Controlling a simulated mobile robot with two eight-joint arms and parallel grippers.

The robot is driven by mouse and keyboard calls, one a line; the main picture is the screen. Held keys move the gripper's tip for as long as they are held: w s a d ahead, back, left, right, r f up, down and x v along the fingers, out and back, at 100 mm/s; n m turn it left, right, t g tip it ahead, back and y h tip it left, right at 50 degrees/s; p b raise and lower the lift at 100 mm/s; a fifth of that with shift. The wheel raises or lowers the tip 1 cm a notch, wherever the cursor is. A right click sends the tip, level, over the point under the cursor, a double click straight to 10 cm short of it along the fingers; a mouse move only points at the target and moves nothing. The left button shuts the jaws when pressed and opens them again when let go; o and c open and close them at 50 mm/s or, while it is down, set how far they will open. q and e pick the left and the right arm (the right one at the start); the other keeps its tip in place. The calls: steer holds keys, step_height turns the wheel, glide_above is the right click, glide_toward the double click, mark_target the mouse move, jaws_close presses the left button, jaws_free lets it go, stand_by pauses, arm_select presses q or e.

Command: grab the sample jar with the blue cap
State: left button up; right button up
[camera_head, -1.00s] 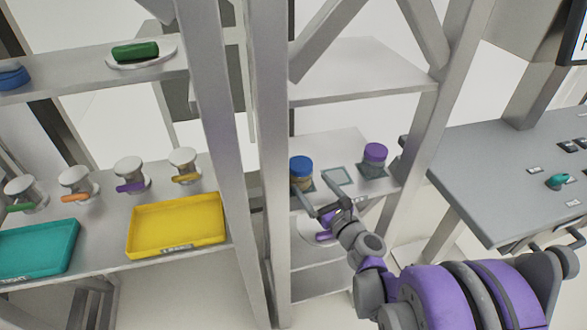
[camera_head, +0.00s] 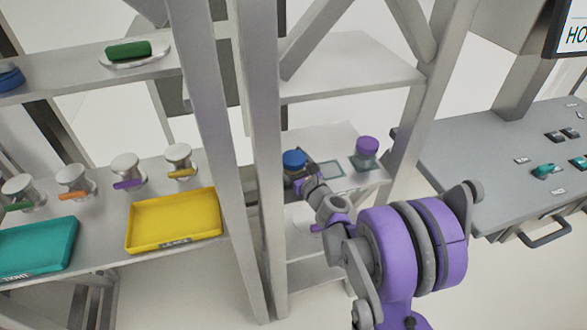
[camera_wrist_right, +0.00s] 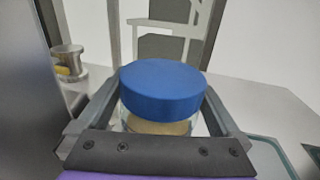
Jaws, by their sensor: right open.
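The sample jar with the blue cap (camera_head: 294,160) stands on the shelf beside the grey frame post. In the right wrist view its blue cap (camera_wrist_right: 163,91) fills the middle, with brownish contents showing through the clear body below. My right gripper (camera_head: 298,182) is at the jar, coming from the front right. It is open, with one finger on each side of the jar; whether they touch the glass I cannot tell. The gripper hides part of the jar's lower body. My left gripper is not in view.
A jar with a purple cap (camera_head: 367,147) stands to the right on the same shelf. A grey post (camera_head: 262,200) rises close on the left. Beyond it are a yellow tray (camera_head: 174,222), a teal tray (camera_head: 38,249) and several knobs. A control desk (camera_head: 480,160) is at the right.

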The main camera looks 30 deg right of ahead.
steer(key=c, duration=1.5)
steer(key=shift+o, duration=0.2)
